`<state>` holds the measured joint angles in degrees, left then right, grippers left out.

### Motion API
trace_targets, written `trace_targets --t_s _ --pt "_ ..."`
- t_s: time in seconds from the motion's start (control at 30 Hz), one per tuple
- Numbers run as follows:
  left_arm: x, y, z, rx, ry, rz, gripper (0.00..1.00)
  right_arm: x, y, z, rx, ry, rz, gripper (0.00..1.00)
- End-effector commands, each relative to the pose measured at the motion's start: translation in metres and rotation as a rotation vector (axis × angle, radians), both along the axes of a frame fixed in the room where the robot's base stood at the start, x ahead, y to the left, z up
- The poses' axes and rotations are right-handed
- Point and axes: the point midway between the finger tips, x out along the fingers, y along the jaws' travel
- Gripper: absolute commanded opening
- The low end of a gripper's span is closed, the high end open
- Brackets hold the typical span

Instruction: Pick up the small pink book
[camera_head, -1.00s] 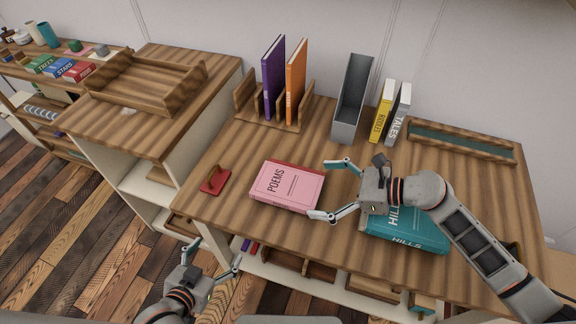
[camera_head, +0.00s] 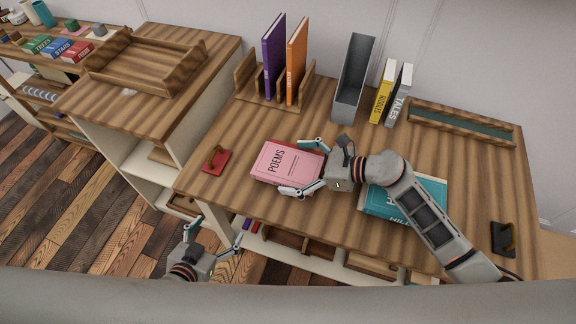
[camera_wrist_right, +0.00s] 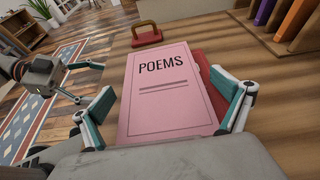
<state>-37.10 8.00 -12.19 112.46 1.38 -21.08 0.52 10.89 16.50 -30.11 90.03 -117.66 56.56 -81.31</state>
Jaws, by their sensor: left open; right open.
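My left gripper (camera_head: 213,238) is open and empty, low in front of the desk's left front edge. It also shows at the left of the right wrist view (camera_wrist_right: 75,85).
A red stamp-like object (camera_head: 216,161) lies left of the book. A teal book (camera_head: 385,202) lies under my right arm. Purple (camera_head: 273,60) and orange (camera_head: 296,62) books stand in a wooden rack behind, beside a grey file holder (camera_head: 352,85). A black-handled object (camera_head: 503,238) lies at the right.

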Motion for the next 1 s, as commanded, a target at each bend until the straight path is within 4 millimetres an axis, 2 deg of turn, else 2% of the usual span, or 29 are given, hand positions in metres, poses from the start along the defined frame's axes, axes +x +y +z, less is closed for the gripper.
trace_targets --t_s 0.07,0.23,0.27,0.67,0.87,1.0 --pt "0.0 0.0 0.0 0.0 -0.001 0.0 0.79 0.0 0.0 0.0 0.0 0.0 0.0 1.0" --pt "0.0 0.0 0.0 0.0 -0.001 0.0 0.79 0.0 0.0 0.0 0.0 0.0 0.0 0.56" --pt "0.0 0.0 0.0 0.0 -0.001 0.0 0.79 0.0 0.0 0.0 0.0 0.0 0.0 0.53" --pt "0.0 0.0 0.001 0.0 0.0 0.0 0.79 0.0 0.0 0.006 0.001 -0.002 -0.001 0.53" --pt "0.0 0.0 0.003 0.0 0.001 0.0 0.79 0.001 -0.001 0.027 -0.001 -0.005 0.001 0.53" --pt "0.0 0.0 0.006 0.0 0.001 0.0 0.79 0.001 -0.001 0.058 0.0 -0.008 0.002 0.53"
